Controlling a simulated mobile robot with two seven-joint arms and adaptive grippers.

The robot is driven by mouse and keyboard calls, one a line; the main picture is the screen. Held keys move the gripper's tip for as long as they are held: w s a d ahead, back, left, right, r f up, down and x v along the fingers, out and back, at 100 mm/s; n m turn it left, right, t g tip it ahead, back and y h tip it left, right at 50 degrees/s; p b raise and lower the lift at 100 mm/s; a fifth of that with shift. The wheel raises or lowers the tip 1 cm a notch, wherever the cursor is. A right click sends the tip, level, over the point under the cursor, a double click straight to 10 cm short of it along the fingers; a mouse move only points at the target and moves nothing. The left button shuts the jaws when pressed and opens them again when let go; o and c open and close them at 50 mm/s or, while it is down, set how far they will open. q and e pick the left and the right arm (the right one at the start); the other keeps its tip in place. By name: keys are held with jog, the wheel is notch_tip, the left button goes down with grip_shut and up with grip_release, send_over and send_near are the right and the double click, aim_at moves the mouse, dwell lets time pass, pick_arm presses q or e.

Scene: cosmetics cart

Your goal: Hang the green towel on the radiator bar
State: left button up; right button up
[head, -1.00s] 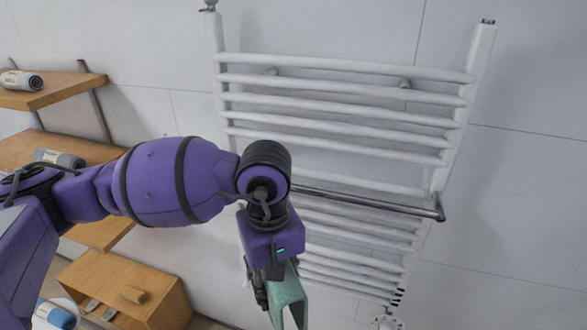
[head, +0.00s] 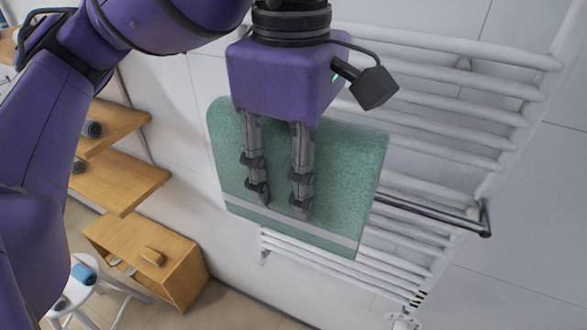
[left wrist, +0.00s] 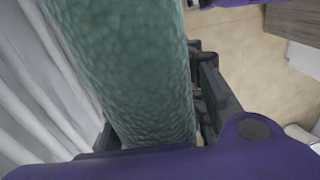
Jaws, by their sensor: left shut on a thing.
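The green towel (head: 345,165) hangs spread out in front of the radiator, with a pale stripe near its lower edge. My left gripper (head: 280,205) points down with its fingers against the towel and is shut on it. In the left wrist view the towel (left wrist: 130,70) fills the middle, between the gripper's dark fingers. The chrome radiator bar (head: 430,214) sticks out to the right of the towel; its left part is hidden behind the towel. I cannot tell whether the towel touches the bar. My right gripper is not in view.
The white radiator (head: 440,103) is on the tiled wall, with rungs above and below the bar. Wooden shelves (head: 120,187) holding rolled towels are at the left. Below them are a wooden box (head: 185,265) and a white stool (head: 105,280) with a blue roll (head: 84,275).

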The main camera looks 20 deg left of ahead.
pick_arm(q)
jog(key=w+f+b, duration=0.1)
jog(key=w, duration=0.3)
jog(key=w+f+b, duration=0.1)
jog(key=w, duration=0.9)
jog(key=shift+w+d+f+b, duration=0.1)
jog(key=shift+d+f+b, duration=0.25)
jog(key=shift+f+b, duration=0.05)
notch_tip(320, 180, down, 2)
jog(key=shift+f+b, duration=0.25)
jog(key=shift+b, duration=0.15)
notch_tip(320, 180, down, 3)
jog(key=shift+f+b, duration=0.15)
jog(key=shift+b, duration=0.45)
jog(key=shift+f+b, duration=0.35)
jog(key=shift+f, duration=0.5)
notch_tip(320, 180, down, 8)
jog(key=b, duration=0.4)
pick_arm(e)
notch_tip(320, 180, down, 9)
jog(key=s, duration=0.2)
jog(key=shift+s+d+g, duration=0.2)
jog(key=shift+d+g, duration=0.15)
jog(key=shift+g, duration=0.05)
